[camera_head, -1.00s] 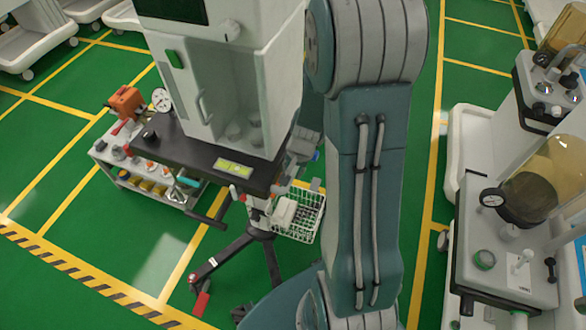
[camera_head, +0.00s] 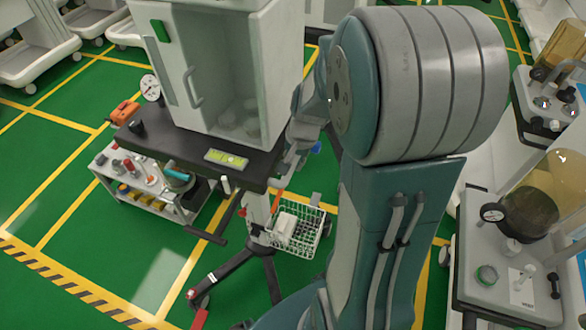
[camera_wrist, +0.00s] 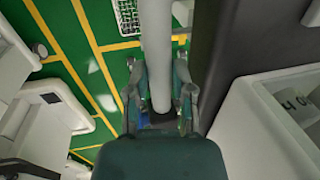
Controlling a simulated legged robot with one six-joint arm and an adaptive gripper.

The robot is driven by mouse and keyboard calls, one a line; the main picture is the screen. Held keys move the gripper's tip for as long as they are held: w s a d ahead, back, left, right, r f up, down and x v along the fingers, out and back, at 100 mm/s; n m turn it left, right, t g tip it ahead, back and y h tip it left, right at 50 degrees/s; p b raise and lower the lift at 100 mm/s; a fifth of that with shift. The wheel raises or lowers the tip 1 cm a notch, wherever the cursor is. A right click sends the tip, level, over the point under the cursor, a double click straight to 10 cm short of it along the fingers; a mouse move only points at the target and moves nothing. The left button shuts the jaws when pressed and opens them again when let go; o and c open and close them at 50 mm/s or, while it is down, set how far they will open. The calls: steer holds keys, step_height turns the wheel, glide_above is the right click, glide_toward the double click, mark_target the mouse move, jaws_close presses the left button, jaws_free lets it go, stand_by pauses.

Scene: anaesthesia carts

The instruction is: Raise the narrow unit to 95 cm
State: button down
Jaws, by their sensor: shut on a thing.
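The narrow unit is a white cabinet (camera_head: 240,75) on a dark shelf (camera_head: 160,135) with a small yellow-green display (camera_head: 226,157). It stands on a pale column (camera_head: 258,207) over dark spread legs with red ends. A wire basket (camera_head: 312,238) hangs low on the column and also shows in the wrist view (camera_wrist: 127,17). In the wrist view my gripper (camera_wrist: 160,82) is shut around a pale grey bar (camera_wrist: 155,45), with a finger on each side. The dark shelf edge (camera_wrist: 210,60) lies just right of the bar. In the head view my arm largely hides the gripper, at the shelf's right side.
A white machine with an amber dome (camera_head: 530,207) stands at the right. Other white carts (camera_head: 35,55) line the back. Open green floor lies at the front left.

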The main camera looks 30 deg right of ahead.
steer(key=shift+w, duration=0.1)
steer(key=c, duration=0.8)
jaws_free()
steer(key=shift+o, duration=0.2)
step_height(320, 180, up, 12)
steer(key=s+d, duration=0.1)
steer(key=shift+s+d+f, duration=0.2)
steer(key=shift+s, duration=0.2)
steer(key=s+a+r+n+t+h, duration=0.1)
steer(key=s+a+r+n+t, duration=0.2)
steer(key=s+a+n, duration=0.7)
steer(key=s+a+r, duration=0.1)
steer(key=a+r, duration=0.1)
steer(key=a, duration=0.1)
steer(key=shift+s+t, duration=0.2)
steer(key=shift+t, duration=0.2)
